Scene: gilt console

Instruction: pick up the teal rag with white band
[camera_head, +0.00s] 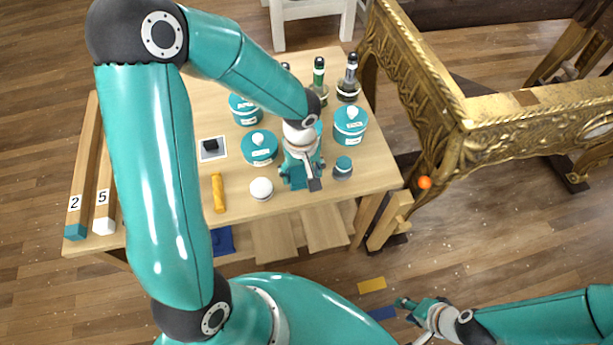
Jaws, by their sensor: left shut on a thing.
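My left gripper (302,180) points down at the front of the wooden table, between a white round thing and a small teal-and-grey pot. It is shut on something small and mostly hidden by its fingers. A teal patch there, which I take for the teal rag, is hard to tell from the teal fingers, and no white band can be made out. I cannot tell whether it is clear of the table top. My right gripper (412,311) is low at the right, over the floor and away from the table; its fingers are too small to read.
The wooden table (180,100) bears several teal lidded jars (259,148), dark bottles (319,76), a white round thing (261,189), a small pot (342,168) and a yellow-orange bar (218,193). Numbered bars (104,200) lie at left. A gilt console (460,120) stands close at right.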

